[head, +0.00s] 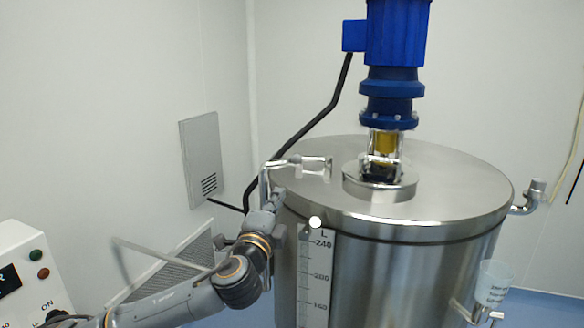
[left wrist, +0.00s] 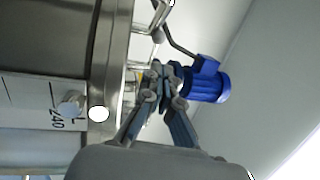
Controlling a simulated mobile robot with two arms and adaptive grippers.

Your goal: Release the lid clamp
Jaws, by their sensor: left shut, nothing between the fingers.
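The steel tank (head: 400,270) has a flat round lid (head: 455,185). A bent bright metal bar (head: 298,162) stands at the lid's left edge; it also shows at the top of the left wrist view (left wrist: 150,22). I cannot tell for sure whether this bar is the lid clamp. A white ball (head: 315,222) shows at the front rim, above the scale, and in the left wrist view (left wrist: 98,114). My left gripper (head: 274,192) is shut and empty beside the lid's left edge, just below the bar. In the left wrist view its fingers (left wrist: 158,70) meet; contact with the bar is unclear.
A blue motor (head: 395,35) stands on the lid's middle, with a black cable (head: 312,122) running down behind the bar. A pipe fitting (head: 530,196) juts from the right rim. A small cup (head: 494,283) hangs at the lower right. A control panel (head: 35,275) is at the left.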

